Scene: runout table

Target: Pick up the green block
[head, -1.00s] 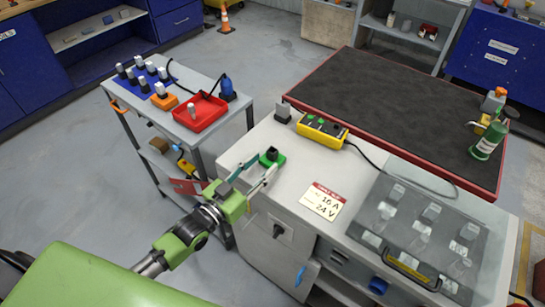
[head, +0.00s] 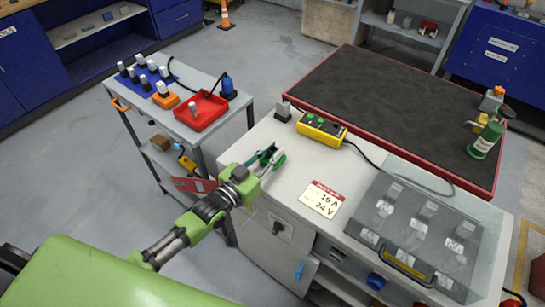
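The green block (head: 281,160) is on the pale top of the workbench cabinet, near its left edge, and is mostly hidden by my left gripper. My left gripper (head: 267,157) reaches in from the left with its fingertips at the block. The gap between the fingers looks narrow, but I cannot tell whether they press on the block. Some green shows just beyond the nearer finger. My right gripper is not in view.
A yellow control box (head: 321,131) with green buttons stands behind the block, and a label card (head: 321,199) lies to the right. A clear-covered panel (head: 366,236) fills the bench's right part. A cart with a red tray (head: 217,113) stands at left.

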